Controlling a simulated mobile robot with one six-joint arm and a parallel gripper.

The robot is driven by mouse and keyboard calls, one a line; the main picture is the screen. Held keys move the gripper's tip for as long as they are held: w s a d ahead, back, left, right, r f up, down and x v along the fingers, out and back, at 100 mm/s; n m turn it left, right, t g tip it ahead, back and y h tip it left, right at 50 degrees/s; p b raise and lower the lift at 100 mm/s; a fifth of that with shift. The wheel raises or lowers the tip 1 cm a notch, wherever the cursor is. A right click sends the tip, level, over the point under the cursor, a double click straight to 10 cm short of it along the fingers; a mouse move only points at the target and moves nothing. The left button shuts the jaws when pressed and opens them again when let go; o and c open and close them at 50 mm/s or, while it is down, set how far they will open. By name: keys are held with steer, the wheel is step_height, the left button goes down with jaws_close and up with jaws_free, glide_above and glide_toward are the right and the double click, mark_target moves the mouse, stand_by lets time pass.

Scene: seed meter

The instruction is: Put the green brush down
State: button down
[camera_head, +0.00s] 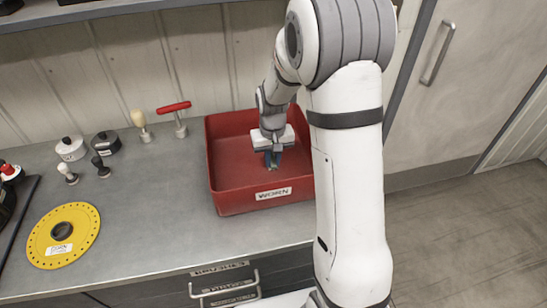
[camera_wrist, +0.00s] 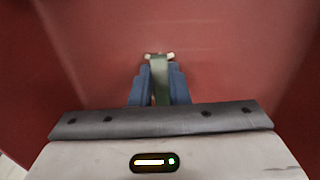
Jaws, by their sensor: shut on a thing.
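The green brush (camera_wrist: 159,72) is between the blue fingers of my gripper (camera_wrist: 159,84) in the wrist view. Its far end shows a pale crosspiece against the red floor. In the head view my gripper (camera_head: 272,160) points down inside the red bin (camera_head: 228,192), which carries a white label on its front. The brush is mostly hidden by the gripper in the head view. I cannot tell whether the brush touches the bin floor.
A yellow perforated disc (camera_head: 82,222) lies on the grey bench (camera_head: 165,210). Left of the bin stand a red-handled tool (camera_head: 178,115), a cream-knobbed tool (camera_head: 141,123), small pots (camera_head: 70,148) and dark and white knobs (camera_head: 101,165). The bench between disc and bin is clear.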

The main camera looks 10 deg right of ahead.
mark_target(273, 161)
steer(key=c, duration=1.4)
jaws_free()
step_height(273, 161, up, 11)
steer(key=s+r+t, duration=0.1)
steer(key=s, duration=0.6)
steer(key=s+d+r+t, duration=0.1)
steer(key=s+r, duration=0.1)
steer(key=s, duration=0.6)
steer(key=s+r+t, duration=0.1)
steer(key=s+r, duration=0.1)
steer(key=s, duration=0.5)
steer(key=shift+s+d+b, duration=0.15)
steer(key=shift+b, duration=0.15)
